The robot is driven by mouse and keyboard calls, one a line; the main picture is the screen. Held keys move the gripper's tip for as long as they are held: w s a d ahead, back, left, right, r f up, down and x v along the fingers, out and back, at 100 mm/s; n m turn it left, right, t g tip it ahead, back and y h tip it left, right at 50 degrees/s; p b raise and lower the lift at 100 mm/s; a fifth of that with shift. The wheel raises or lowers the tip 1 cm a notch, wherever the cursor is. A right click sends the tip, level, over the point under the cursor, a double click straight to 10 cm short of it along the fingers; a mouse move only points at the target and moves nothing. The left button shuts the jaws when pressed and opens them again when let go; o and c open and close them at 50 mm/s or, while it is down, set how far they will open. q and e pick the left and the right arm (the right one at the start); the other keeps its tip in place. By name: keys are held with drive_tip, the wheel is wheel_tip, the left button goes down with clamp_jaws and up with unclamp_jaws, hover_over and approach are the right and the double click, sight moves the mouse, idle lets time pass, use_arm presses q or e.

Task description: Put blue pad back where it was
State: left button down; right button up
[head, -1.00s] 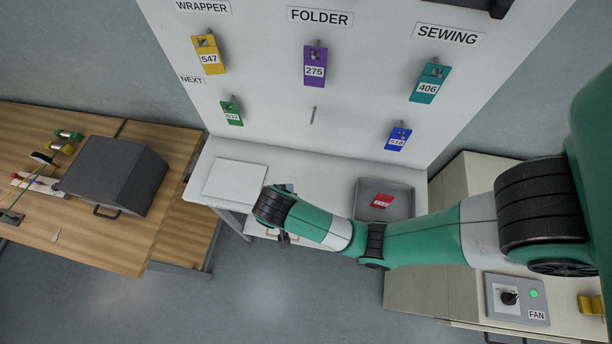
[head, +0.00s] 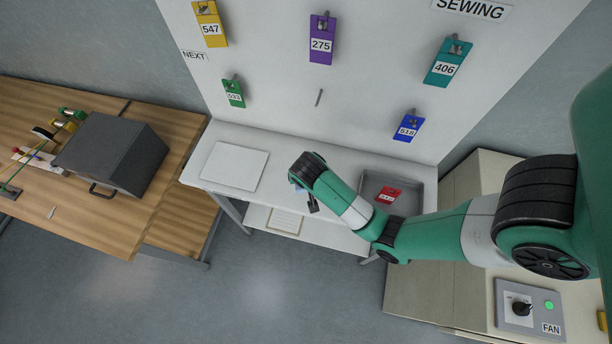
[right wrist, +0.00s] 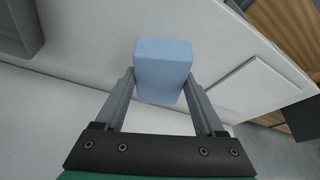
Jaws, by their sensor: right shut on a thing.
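The blue pad (right wrist: 165,62) is a light blue block, held between the two fingers of my right gripper (right wrist: 160,80) in the right wrist view. The gripper is shut on it, above the white table (head: 215,142). In the head view my right wrist hides most of the gripper and pad over the middle of the table. A flat white plate (head: 234,166) lies on the table to the left; it also shows in the right wrist view (right wrist: 252,85). My left gripper is in neither view.
A grey tray (head: 428,183) with a red tag (head: 388,194) sits at the table's right end. A white board (head: 290,110) with colored tags on hooks rises behind; one hook (head: 319,97) is bare. A wooden bench (head: 150,230) with a dark grey box (head: 112,155) stands left.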

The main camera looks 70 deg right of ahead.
drive_tip(key=shift+d+f, duration=0.5)
drive_tip(key=shift+f, duration=0.1)
drive_tip(key=f, duration=0.2)
drive_tip(key=shift+s+d+f+b, duration=0.2)
drive_tip(key=shift+f+b, duration=0.2)
drive_tip(key=shift+w+f, duration=0.1)
drive_tip(key=shift+f, duration=0.25)
drive_tip(key=shift+f, duration=0.2)
drive_tip(key=o, duration=1.4)
drive_tip(key=shift+r, duration=0.1)
